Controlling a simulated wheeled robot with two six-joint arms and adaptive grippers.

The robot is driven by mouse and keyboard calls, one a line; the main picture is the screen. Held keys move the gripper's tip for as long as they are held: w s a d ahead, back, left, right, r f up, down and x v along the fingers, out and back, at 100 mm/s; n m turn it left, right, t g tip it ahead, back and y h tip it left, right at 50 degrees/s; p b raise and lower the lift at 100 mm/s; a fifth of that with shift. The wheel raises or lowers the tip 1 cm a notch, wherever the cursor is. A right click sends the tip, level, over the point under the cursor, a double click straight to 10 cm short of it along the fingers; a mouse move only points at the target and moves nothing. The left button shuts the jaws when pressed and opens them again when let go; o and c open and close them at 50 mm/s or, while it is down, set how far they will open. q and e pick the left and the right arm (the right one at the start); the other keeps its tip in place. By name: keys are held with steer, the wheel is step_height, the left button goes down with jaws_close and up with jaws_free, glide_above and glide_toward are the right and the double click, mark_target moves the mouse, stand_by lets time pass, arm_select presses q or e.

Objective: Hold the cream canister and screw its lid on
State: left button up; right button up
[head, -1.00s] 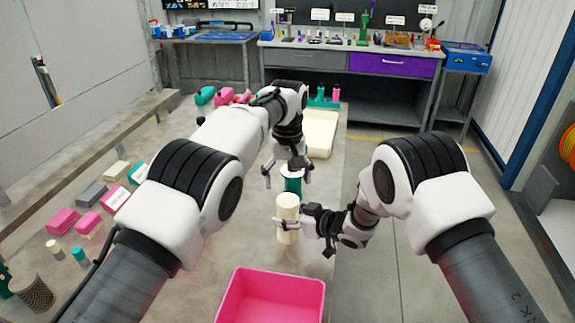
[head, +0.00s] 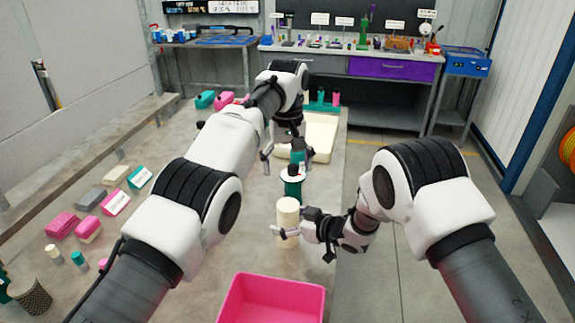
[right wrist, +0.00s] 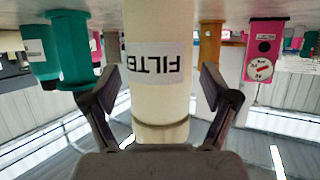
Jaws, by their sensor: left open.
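The cream canister (head: 288,232) stands upright near the table's right edge, above the pink bin. In the right wrist view it shows upside down with a white label (right wrist: 160,62). A cream lid (right wrist: 160,132) sits on its top end, with a thin seam below it; I cannot tell how tight it is. My left gripper (head: 284,162) is open and empty, farther back, near the teal parts.
A teal part with a white disc (head: 292,176) stands just behind the canister. A pink bin (head: 270,300) is in front. A cream tray (head: 320,135) lies farther back. Pink, grey and teal boxes (head: 115,202) lie at left. The table's right edge is close to the canister.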

steer(key=v, duration=1.2)
